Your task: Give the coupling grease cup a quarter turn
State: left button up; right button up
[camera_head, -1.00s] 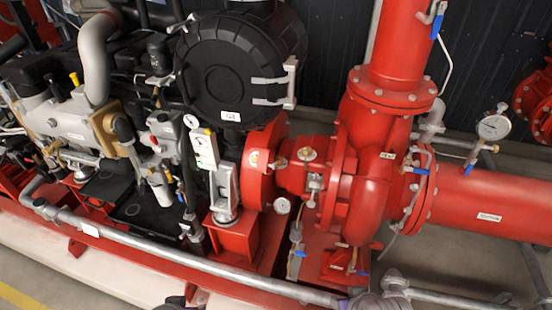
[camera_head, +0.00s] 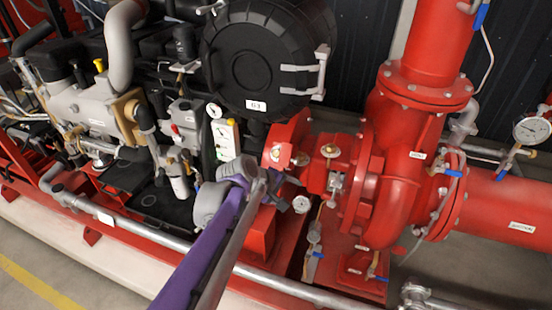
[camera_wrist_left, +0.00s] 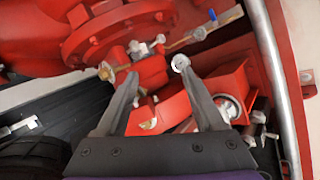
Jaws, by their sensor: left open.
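The red coupling housing (camera_head: 312,174) sits between the engine and the pump. Small brass fittings show on its top, one on the pump side (camera_head: 331,150) and one on the engine side (camera_head: 275,154); I cannot tell for sure which is the grease cup. In the left wrist view, one brass fitting (camera_wrist_left: 106,70) lies left of the left fingertip and another (camera_wrist_left: 149,123) lies between the fingers, farther off. My left gripper (camera_head: 288,190) is open and empty in front of the housing; its fingers also show in the wrist view (camera_wrist_left: 157,72). My right gripper is out of view.
The red pump casing (camera_head: 385,195) stands right of the housing. A large black round housing (camera_head: 252,68) is above and behind. A grey pipe (camera_head: 150,232) runs along the front.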

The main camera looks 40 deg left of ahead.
pick_arm(q)
jog(key=w+a+n+t+b, duration=0.1)
jog(key=w+a+n+t, duration=0.1)
jog(key=w+a+n, duration=0.5)
jog(key=n+t+y, duration=0.1)
jog(key=n, duration=0.1)
send_near(276, 153)
jog(key=b+x, duration=0.1)
jog(key=x, duration=0.8)
jog(key=shift+w+f, duration=0.15)
jog(key=shift+f, duration=0.05)
grip_shut()
